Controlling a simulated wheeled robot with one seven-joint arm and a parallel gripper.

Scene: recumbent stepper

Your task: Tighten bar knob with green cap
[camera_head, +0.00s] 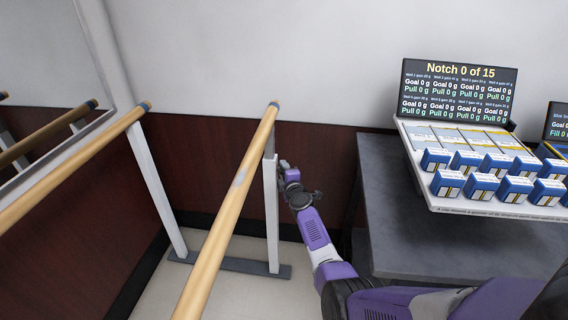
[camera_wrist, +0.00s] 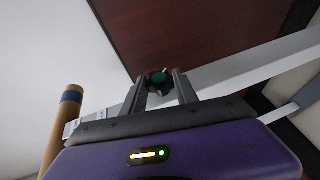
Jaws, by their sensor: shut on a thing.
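The dark bar knob with its green cap (camera_wrist: 158,77) shows in the wrist view between the two fingers of my gripper (camera_wrist: 160,88). The fingers are shut on the knob, one on each side. The knob is beside a white post (camera_wrist: 250,66). In the head view my gripper (camera_head: 284,168) is against the right side of the white upright (camera_head: 271,205) under the near wooden bar (camera_head: 232,190). The knob cannot be made out in the head view.
A second wooden bar (camera_head: 75,165) runs along the left. A grey table (camera_head: 388,190) stands right of my arm, with a tray (camera_head: 430,195) of several blue boxes and a screen (camera_head: 458,90) reading "Notch 0 of 15". A dark red wall panel is behind.

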